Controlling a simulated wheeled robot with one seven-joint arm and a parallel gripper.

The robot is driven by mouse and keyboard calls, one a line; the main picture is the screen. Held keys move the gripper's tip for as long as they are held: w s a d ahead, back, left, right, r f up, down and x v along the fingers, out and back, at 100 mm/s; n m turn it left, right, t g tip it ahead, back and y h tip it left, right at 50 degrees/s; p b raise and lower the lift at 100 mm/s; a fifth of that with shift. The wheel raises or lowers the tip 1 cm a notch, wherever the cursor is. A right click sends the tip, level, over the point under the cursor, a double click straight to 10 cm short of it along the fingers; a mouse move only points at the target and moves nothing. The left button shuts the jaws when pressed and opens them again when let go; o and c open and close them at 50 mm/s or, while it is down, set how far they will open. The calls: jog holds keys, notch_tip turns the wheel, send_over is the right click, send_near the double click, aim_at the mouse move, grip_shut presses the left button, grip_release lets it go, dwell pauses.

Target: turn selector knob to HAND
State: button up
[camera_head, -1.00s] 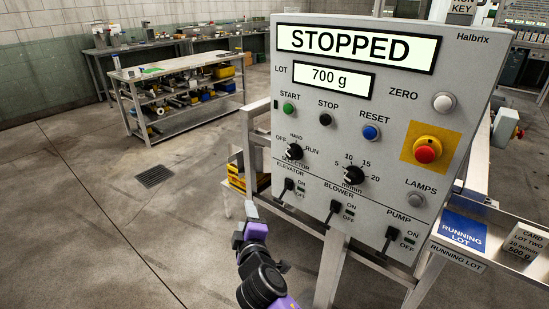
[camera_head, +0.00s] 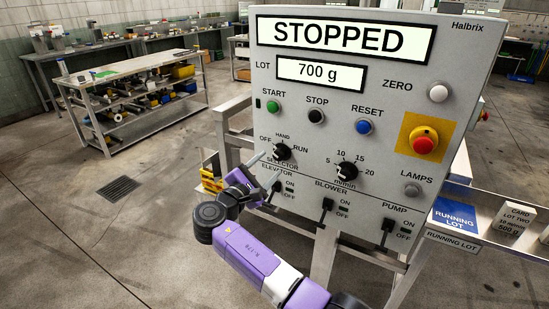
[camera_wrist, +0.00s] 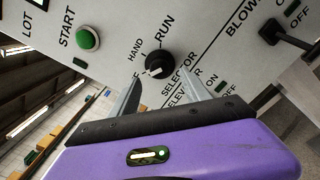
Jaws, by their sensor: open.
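The selector knob (camera_head: 281,152) is a round black knob on the grey control panel (camera_head: 385,85), with OFF, HAND and RUN marked around it. It also shows in the wrist view (camera_wrist: 158,62). Its white mark there appears to point toward the OFF side, and a finger partly covers the OFF label. My gripper (camera_wrist: 160,84) is open, with its two fingers reaching toward the panel below the knob in the wrist view. The knob lies just beyond the gap between the fingertips, and I see no contact. In the head view my gripper (camera_head: 266,168) is at the knob's lower left.
The elevator switch (camera_head: 274,189) sits just below the knob, close to my gripper. The speed dial (camera_head: 346,170) is to the right and the green START button (camera_head: 274,107) above. The display reads STOPPED. A workbench (camera_head: 130,80) stands behind left, with open floor before it.

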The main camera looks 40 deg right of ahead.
aim_at(277, 157)
jog(key=x, duration=0.5)
jog(key=shift+w+d, duration=0.15)
jog(key=shift+d, duration=0.15)
jog(key=shift+c, duration=0.4)
grip_shut()
